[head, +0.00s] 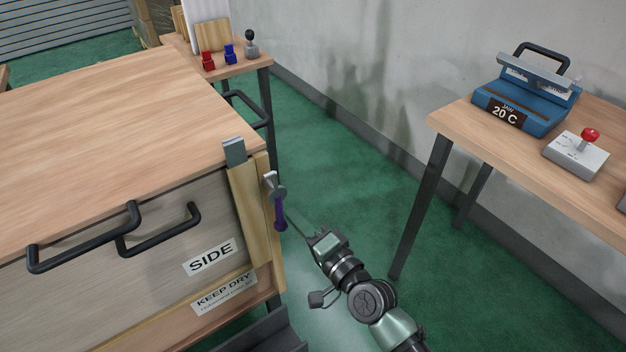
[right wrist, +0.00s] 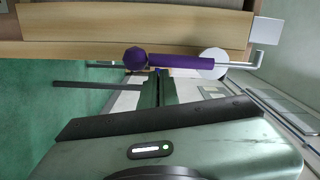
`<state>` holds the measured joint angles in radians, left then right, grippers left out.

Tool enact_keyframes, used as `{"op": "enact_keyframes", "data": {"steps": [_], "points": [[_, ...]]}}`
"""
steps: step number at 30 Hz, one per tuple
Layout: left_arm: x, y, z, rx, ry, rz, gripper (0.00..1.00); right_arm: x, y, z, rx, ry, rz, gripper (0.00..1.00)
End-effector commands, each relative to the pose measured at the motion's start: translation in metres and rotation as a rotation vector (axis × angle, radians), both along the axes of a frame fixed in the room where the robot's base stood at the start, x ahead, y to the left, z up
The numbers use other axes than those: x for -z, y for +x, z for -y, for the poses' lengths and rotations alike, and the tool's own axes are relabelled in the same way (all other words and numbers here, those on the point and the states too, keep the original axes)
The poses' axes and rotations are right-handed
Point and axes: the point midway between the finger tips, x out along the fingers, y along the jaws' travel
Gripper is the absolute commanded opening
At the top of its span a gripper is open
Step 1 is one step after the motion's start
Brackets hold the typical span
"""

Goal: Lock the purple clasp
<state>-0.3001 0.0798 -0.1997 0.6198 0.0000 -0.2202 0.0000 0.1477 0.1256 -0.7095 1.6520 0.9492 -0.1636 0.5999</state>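The clasp's purple handle (head: 280,214) hangs downward at the corner of the wooden crate (head: 160,215), below a grey metal lever and hook (head: 271,184). In the right wrist view, the purple handle (right wrist: 182,61) lies crosswise, with a round purple end and a pale disc beside it. My right gripper (head: 300,228) is just right of the handle; in the right wrist view its fingers (right wrist: 157,88) are close together and end at the handle's edge, the handle not between them. Whether they touch it I cannot tell. A grey catch (head: 234,151) sits at the crate's top corner. My left gripper is not visible.
Black bar handles (head: 85,240) stick out of the crate front, with SIDE (head: 209,257) and KEEP DRY labels. A table (head: 450,120) at right holds a blue device (head: 525,100) and a red-knobbed box (head: 577,155). Green floor (head: 350,180) lies open between.

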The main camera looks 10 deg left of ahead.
Motion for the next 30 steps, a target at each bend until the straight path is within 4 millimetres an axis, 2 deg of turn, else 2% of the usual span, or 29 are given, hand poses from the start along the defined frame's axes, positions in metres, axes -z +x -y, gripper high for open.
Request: {"op": "enact_keyframes", "data": {"steps": [17,30], "points": [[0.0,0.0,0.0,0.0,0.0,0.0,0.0,0.004,-0.006,-0.001,-0.009,-0.006,-0.007,0.0],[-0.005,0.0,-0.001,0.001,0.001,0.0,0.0,0.002,-0.047,0.051,-0.001,-0.002,-0.002,0.0]]}}
